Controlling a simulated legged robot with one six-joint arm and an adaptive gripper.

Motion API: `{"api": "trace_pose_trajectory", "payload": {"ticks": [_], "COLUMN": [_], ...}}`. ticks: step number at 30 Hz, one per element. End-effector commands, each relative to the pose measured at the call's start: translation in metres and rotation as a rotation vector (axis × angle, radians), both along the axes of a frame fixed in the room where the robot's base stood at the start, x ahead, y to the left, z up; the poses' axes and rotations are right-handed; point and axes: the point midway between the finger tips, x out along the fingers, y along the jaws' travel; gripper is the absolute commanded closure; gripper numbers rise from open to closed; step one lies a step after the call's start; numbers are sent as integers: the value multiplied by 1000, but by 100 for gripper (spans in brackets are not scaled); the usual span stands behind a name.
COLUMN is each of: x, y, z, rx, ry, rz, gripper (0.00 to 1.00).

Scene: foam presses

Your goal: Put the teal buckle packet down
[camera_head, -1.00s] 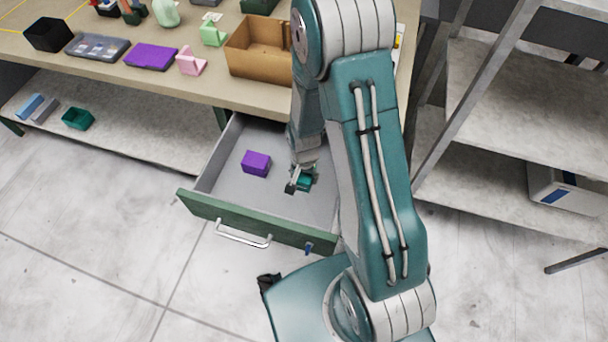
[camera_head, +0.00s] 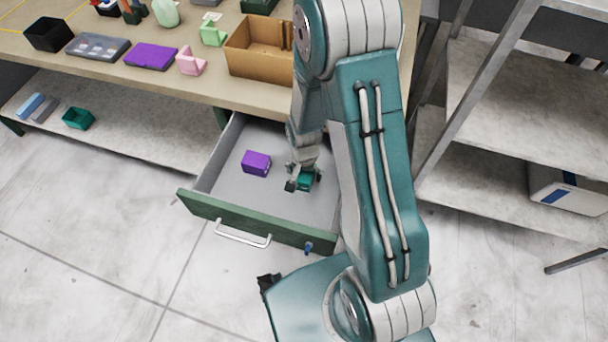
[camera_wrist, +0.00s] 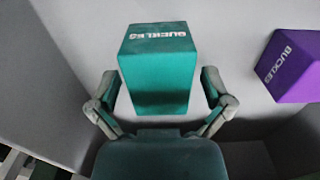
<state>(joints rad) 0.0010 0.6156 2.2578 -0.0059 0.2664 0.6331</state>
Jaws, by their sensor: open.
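The teal buckle packet (camera_wrist: 158,62), lettered "BUCKLES", is inside the open drawer (camera_head: 225,212). It also shows in the head view (camera_head: 305,181), partly hidden by my gripper (camera_head: 303,184). In the wrist view my gripper (camera_wrist: 160,92) is open, with one finger on each side of the packet's near end. A gap shows between each finger and the packet. The packet appears to rest on the drawer floor, though its underside is hidden. A purple packet (camera_head: 256,163), also lettered "BUCKLES" in the wrist view (camera_wrist: 293,66), lies in the drawer apart from the teal one.
The drawer's green front (camera_head: 255,221) and side walls surround my gripper. The workbench (camera_head: 190,85) above holds a cardboard box (camera_head: 262,60) and several small items. A metal shelf rack (camera_head: 480,100) stands at the right. Bare drawer floor lies around both packets.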

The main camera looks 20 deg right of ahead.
Motion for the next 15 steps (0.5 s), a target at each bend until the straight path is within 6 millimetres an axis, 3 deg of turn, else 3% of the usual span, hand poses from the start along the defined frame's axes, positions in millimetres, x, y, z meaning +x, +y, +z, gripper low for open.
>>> {"api": "trace_pose_trajectory", "payload": {"ticks": [15], "x": [1], "y": [0], "z": [89], "rx": [0], "ry": [-5], "rz": [0], "gripper": [0]}}
